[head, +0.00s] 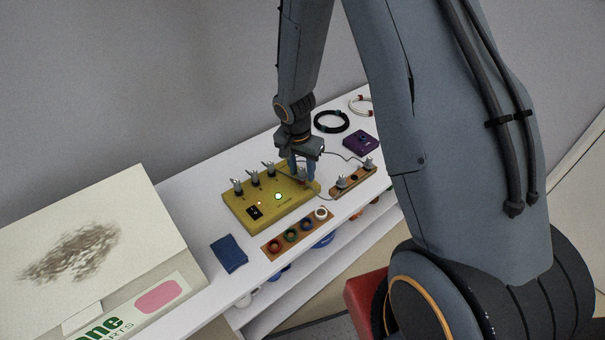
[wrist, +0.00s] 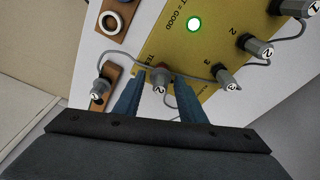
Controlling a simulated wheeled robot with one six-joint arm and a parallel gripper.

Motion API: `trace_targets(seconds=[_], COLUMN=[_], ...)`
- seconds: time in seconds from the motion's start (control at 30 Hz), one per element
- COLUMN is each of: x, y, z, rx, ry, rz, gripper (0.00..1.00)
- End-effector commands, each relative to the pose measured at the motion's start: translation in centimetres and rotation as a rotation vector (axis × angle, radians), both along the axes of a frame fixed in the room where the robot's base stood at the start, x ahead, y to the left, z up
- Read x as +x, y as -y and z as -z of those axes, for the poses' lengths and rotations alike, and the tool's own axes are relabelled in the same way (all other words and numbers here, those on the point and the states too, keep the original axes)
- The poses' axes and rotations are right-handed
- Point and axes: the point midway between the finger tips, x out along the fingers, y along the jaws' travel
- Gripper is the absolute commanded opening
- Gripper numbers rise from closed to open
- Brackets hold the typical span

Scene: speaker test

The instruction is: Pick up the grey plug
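Several grey plugs with numbered white ends are in view. In the wrist view, one grey plug marked 2 (wrist: 159,84) stands at the edge of the yellow test panel (wrist: 188,52), by a red part, with a thin grey cable. My gripper (wrist: 157,78) is open, with a blue finger on each side of this plug and a gap to each. In the head view my gripper (head: 302,172) is low over the panel's right end, and its fingers largely hide that plug. Three other plugs, such as this one (head: 238,186), stand along the panel's back edge.
A wooden rack (head: 352,183) right of the panel holds other grey plugs. A wooden strip with coloured rings (head: 283,244) lies in front. A blue block (head: 229,253), purple box (head: 360,142) and black cable coil (head: 331,122) lie on the white shelf. A large box (head: 150,215) stands left.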

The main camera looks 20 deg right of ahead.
Motion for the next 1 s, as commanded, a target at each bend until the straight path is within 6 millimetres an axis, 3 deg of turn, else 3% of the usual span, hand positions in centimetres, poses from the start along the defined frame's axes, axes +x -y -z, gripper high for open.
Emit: trace_targets(seconds=[0.13, 0.3, 0.37, 0.77, 1.0], x=[0.0, 0.0, 0.0, 0.1, 0.2], y=[0.0, 0.0, 0.0, 0.0, 0.0], z=[0.0, 0.0, 0.0, -0.8, -3.5], rx=[0.0, 0.0, 0.0, -0.001, 0.0], ry=[0.0, 0.0, 0.0, 0.004, 0.006], rz=[0.0, 0.0, 0.0, 0.001, 0.0], gripper=[0.35, 0.07, 0.0, 0.0, 0.0])
